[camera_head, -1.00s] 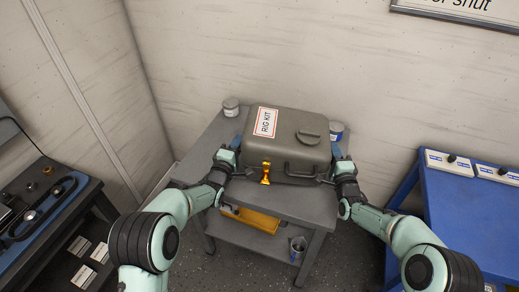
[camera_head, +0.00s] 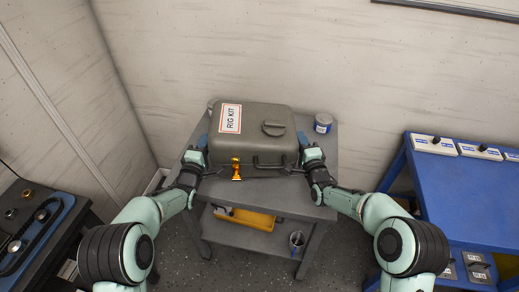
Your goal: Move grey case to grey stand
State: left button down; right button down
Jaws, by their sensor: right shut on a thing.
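The grey case (camera_head: 253,138) with a red-bordered RIG KIT label and an orange latch is over the top of a grey stand (camera_head: 285,201). I cannot tell whether its base touches the top. My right gripper (camera_head: 305,142) is shut on the case at its right side. My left gripper (camera_head: 203,144) is against the case's left side; its fingers are partly hidden, so I cannot tell whether they are shut.
A tin (camera_head: 323,122) stands on the stand's top, right of the case. The lower shelf holds a yellow item (camera_head: 246,218) and a cup (camera_head: 297,241). A blue bench (camera_head: 440,190) is at right, a dark bench (camera_head: 25,265) at left. A wall is behind.

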jog(key=shift+d, duration=0.1)
dwell(0.4)
